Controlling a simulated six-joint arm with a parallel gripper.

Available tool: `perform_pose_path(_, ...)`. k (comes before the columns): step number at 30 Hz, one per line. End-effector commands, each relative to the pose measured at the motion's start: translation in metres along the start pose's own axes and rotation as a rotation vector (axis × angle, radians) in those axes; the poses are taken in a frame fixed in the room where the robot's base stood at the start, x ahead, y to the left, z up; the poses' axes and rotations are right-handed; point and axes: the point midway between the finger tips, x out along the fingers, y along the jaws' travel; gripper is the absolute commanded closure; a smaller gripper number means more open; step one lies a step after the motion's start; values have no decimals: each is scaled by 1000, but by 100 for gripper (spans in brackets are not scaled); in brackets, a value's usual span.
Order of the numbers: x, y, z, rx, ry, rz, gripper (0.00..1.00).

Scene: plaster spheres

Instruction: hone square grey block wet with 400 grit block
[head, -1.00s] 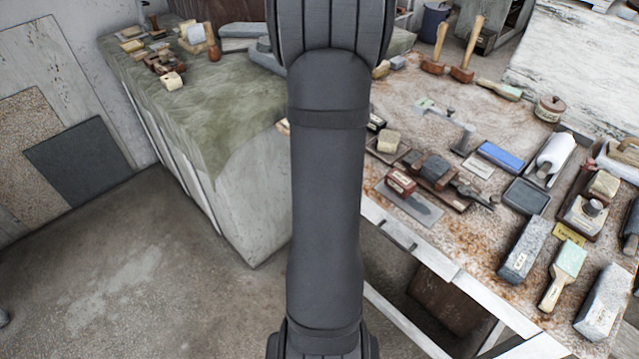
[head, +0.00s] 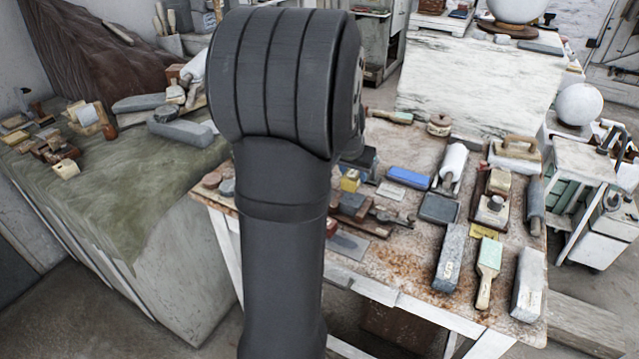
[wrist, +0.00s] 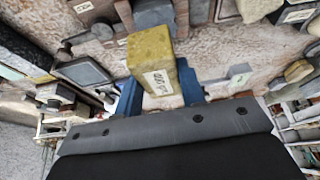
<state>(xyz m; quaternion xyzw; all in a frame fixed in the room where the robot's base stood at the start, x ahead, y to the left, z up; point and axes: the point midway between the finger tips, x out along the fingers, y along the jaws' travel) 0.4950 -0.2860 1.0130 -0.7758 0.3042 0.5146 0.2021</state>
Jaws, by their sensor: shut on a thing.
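My gripper (wrist: 157,92), with blue fingers in the wrist view, is shut on a yellow block (wrist: 150,52) with a white label. The label's digits are too blurred to read surely. The yellow block also shows in the head view (head: 350,181), above the bench and partly behind my arm. Two long grey blocks with pale labels, one (head: 451,258) and another (head: 527,285), lie at the bench's front right. I cannot tell which thing is the square grey block. A dark square tray (head: 440,208) lies on the bench, and also shows in the wrist view (wrist: 83,72).
The rusty-stained bench (head: 395,262) also holds a blue block (head: 409,178), a brush (head: 488,268) with a pale green head and a wood-handled float (head: 515,152). A cloth-covered table (head: 120,195) stands left. My arm covers part of the bench's left end.

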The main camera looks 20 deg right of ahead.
Motion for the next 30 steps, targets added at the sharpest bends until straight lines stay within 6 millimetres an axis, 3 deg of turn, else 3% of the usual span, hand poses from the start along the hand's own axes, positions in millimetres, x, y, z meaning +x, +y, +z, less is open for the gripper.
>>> perform_pose_path(5, 2, 11, -4, 36, 1, 17, 89)
perform_pose_path(18, 37, 10, 11, 35, 0, 15, 89)
perform_pose_path(30, 57, 10, 20, 34, 1, 15, 89)
